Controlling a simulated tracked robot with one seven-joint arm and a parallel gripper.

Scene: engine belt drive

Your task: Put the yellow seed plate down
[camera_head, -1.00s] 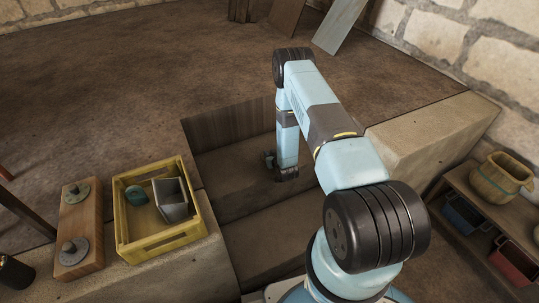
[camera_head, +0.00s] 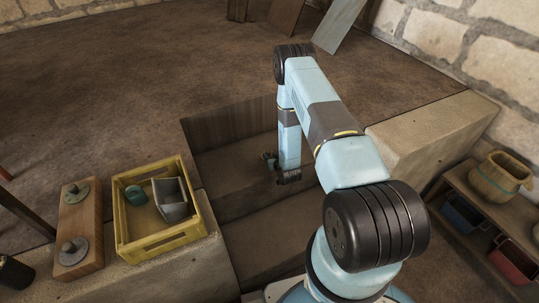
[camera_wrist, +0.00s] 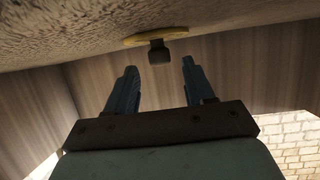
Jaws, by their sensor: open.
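The yellow seed plate (camera_wrist: 180,35) shows in the wrist view as a thin yellow disc with a dark knob (camera_wrist: 158,53) on it. Its flat side lies against a rough brown surface (camera_wrist: 70,28) at the top of that view. My gripper (camera_wrist: 159,68) is open. Its two blue-grey fingers stand apart, with the knob in front of the gap and no finger seen touching it. In the head view my gripper (camera_head: 270,161) is low in the sunken pit (camera_head: 225,165), at the end of my downward-hanging arm. The plate cannot be made out there.
Stone ledges, one on the right (camera_head: 430,135), border the pit. On the left stand a yellow crate (camera_head: 160,242) holding a grey box (camera_head: 173,208) and a teal item (camera_head: 135,195), and a wooden block (camera_head: 80,225) with two metal pieces. A shelf (camera_head: 460,190) stands right.

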